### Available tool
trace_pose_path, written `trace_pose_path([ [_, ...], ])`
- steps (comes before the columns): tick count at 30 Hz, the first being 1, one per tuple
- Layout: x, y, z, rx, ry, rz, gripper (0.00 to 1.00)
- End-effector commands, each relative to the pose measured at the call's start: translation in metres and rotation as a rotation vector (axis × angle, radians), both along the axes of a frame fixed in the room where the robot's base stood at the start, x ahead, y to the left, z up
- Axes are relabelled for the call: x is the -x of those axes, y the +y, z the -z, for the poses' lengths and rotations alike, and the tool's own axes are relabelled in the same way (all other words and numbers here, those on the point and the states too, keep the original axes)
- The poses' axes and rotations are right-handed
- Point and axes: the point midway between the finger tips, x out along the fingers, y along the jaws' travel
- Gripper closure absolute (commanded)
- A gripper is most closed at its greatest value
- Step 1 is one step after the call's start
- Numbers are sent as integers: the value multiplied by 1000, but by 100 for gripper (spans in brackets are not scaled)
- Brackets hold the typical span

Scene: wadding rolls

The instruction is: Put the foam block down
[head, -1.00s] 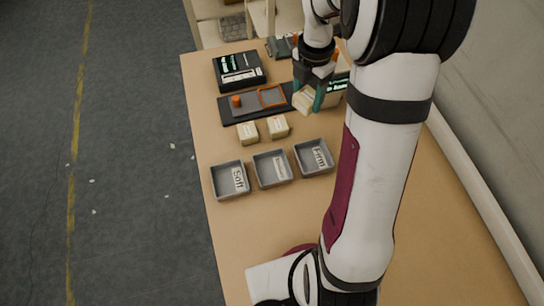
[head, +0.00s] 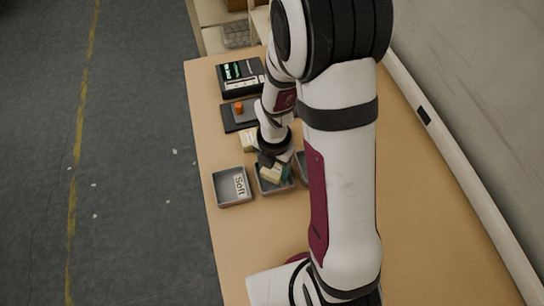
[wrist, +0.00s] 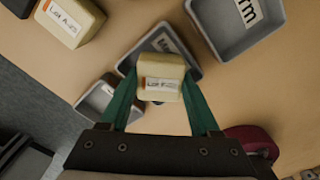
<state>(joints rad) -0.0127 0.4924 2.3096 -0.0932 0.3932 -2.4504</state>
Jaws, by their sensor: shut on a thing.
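A cream foam block (wrist: 160,80) with a white printed label is held between the green fingers of my gripper (wrist: 158,98). In the head view my gripper (head: 276,172) and the foam block (head: 267,174) are over the middle grey tray (head: 277,190). The middle tray (wrist: 138,54) shows behind the block in the wrist view. I cannot tell whether the block touches the tray floor. The block hides part of the tray and its label.
The tray marked Soft (head: 232,198) stands to the left, empty. The tray marked Firm (wrist: 225,45), partly hidden by my arm in the head view, looks empty. Another foam block (head: 248,142) sits behind the trays. A black device (head: 240,75) stands at the back.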

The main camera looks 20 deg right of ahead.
Motion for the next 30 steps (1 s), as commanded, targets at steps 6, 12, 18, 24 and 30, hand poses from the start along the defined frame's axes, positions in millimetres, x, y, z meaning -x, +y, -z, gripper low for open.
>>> trace_pose_path([
  [6,0,-1,16,0,-1,2,88],
  [12,0,-1,18,0,0,2,88],
  [18,0,-1,19,0,0,1,24],
  [24,0,-1,18,0,-1,1,24],
  [30,-2,-1,-10,1,-6,0,24],
])
